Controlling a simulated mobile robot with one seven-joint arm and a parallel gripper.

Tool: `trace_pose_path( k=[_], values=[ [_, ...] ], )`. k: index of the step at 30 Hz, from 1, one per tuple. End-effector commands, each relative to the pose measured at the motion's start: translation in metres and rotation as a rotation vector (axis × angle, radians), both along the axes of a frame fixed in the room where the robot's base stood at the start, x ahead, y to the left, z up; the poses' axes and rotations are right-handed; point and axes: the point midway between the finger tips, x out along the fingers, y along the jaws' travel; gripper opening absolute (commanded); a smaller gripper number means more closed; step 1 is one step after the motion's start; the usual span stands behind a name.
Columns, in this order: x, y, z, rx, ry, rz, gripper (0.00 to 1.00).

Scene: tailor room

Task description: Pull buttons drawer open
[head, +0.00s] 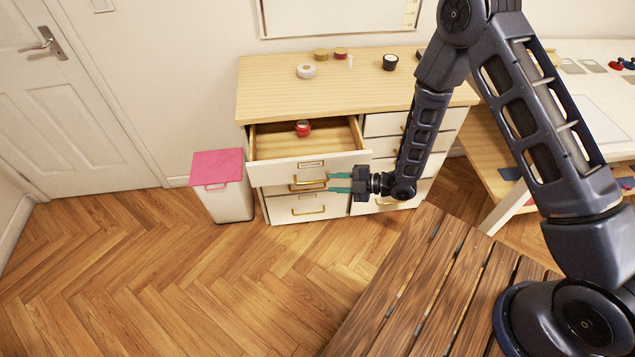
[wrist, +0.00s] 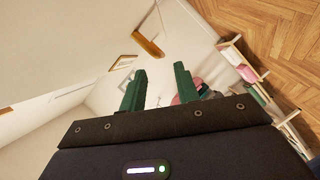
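A light wood and white dresser (head: 330,90) stands against the wall. Its upper left drawer (head: 270,176) is pulled out, and a red round item (head: 303,128) lies inside. The drawer front has a label holder (head: 311,164) and a gold handle; the wrist view shows a gold handle (wrist: 147,43) and a label holder (wrist: 124,62). The label text is too small to read, so I cannot tell which drawer is for buttons. My gripper (head: 341,182) is open, its two green fingers apart and empty, just right of the handle. The fingers also show in the wrist view (wrist: 160,88).
A white bin (head: 228,203) with a pink lid stands left of the dresser. Tape rolls and small items sit on the dresser top. A slatted wooden surface (head: 420,290) is in front, and a work table (head: 600,100) is at right. The floor at left is clear.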

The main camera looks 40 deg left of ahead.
Motion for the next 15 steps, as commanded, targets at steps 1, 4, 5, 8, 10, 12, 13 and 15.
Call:
trace_pose_path(
  k=[1, 4, 5, 8, 10, 12, 13, 15],
  values=[
    [-0.005, 0.008, -0.002, 0.000, 0.000, 0.002, 0.32],
    [-0.012, 0.023, -0.006, 0.000, -0.001, 0.002, 0.32],
    [-0.014, 0.027, -0.007, 0.000, -0.001, 0.002, 0.32],
    [-0.020, 0.040, -0.009, 0.000, -0.001, 0.002, 0.32],
    [-0.023, 0.046, -0.011, 0.000, 0.000, 0.000, 0.32],
    [-0.025, 0.052, -0.012, 0.000, 0.000, 0.000, 0.32],
    [-0.026, 0.053, -0.013, 0.000, 0.000, 0.000, 0.32],
    [-0.027, 0.056, -0.014, 0.000, 0.000, 0.000, 0.32]
  ],
)
